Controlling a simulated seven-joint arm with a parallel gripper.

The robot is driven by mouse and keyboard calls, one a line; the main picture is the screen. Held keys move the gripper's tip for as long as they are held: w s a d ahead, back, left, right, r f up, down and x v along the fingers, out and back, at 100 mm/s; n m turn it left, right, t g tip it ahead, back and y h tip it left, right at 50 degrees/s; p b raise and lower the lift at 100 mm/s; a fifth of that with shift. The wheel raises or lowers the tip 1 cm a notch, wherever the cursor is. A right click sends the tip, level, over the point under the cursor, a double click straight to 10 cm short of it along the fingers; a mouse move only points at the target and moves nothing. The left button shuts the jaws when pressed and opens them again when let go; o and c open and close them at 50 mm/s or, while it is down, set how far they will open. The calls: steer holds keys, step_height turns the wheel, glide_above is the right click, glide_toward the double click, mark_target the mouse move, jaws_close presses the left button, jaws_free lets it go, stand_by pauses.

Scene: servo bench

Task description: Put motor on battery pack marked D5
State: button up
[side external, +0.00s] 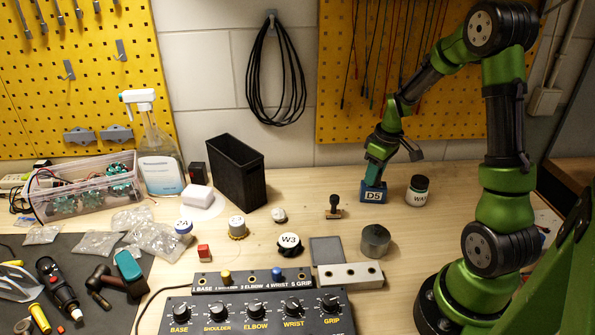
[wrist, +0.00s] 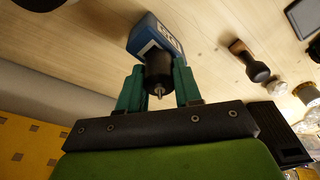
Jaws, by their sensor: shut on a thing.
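The motor, a black cylinder with a silver shaft (wrist: 158,76), is between my gripper's two green fingers (wrist: 158,88) in the wrist view, and they are shut on it. The battery pack marked D5 (side external: 373,194) is a blue block with a white label, upright on the bench. It also shows in the wrist view (wrist: 146,33), right beyond the motor. In the side view my gripper (side external: 376,174) points down just over the pack, and its fingers hide the motor. I cannot tell whether the motor touches the pack's top.
A jar (side external: 418,191) stands close right of the pack, and a stamp (side external: 335,208) to its left. A black bin (side external: 236,172) stands farther left. A metal cylinder (side external: 375,241) and a knob marked W3 (side external: 289,246) are nearer the front. Bare bench lies between the stamp and pack.

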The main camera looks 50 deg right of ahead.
steer(key=shift+f, duration=0.1)
steer(key=o, duration=1.1)
steer(key=shift+c, duration=0.2)
step_height(320, 180, up, 12)
steer(key=s, duration=0.2)
steer(key=s+a+r+m+t+y, duration=0.1)
steer(key=s+a+r+m+t, duration=0.1)
steer(key=a, duration=1)
steer(key=s+a+r+m+t+y, duration=0.1)
steer(key=s+a+r+m+t, duration=0.1)
steer(key=a, duration=1.1)
step_height(320, 180, up, 3)
steer(key=shift+s+f+t, duration=0.2)
steer(key=shift+s+t, duration=0.5)
steer(key=shift+s, duration=0.45)
